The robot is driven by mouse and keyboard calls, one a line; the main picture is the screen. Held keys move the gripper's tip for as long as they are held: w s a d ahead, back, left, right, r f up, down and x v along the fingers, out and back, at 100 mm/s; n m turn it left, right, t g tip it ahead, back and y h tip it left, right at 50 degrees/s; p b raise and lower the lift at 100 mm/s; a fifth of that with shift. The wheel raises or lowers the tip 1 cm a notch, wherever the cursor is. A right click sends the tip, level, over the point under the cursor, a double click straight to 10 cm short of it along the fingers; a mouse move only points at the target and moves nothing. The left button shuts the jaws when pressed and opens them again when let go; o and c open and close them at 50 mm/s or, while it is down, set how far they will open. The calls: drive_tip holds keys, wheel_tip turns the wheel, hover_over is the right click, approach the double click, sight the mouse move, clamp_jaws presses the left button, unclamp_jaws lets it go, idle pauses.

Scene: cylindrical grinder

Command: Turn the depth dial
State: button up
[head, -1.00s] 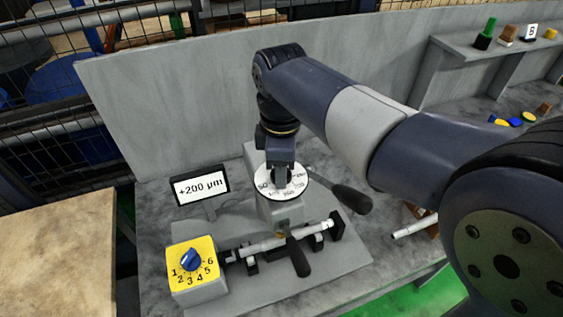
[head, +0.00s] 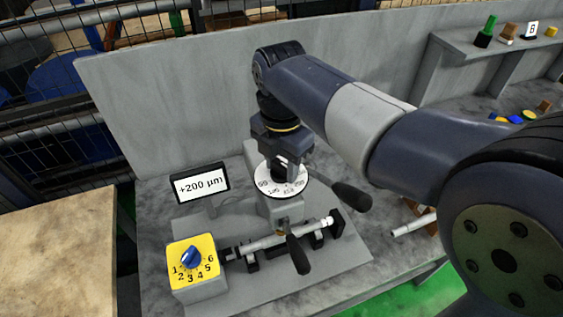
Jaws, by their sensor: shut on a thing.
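The depth dial (head: 283,187) is a white disc with black numbers, lying face up on top of the grey grinder block (head: 283,211). My gripper (head: 281,171) points down from above and is shut on the dial's middle knob, which it mostly hides. The display (head: 201,184) to the left of the dial reads +200 µm. The numbers on the dial's near edge are too small to read surely.
A yellow box with a blue selector knob (head: 191,257) stands at the front left. Black-handled levers (head: 350,197) (head: 298,254) stick out right of and below the dial. A horizontal metal shaft (head: 284,238) lies in front. A grey wall (head: 190,95) stands behind.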

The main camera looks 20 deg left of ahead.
sight(281, 162)
drive_tip(key=shift+n, duration=1)
drive_tip(key=o, duration=0.9)
drive_tip(key=shift+o, duration=0.2)
wheel_tip(281, 162, up, 11)
drive_tip(key=b, duration=0.1)
drive_tip(key=shift+f, duration=0.1)
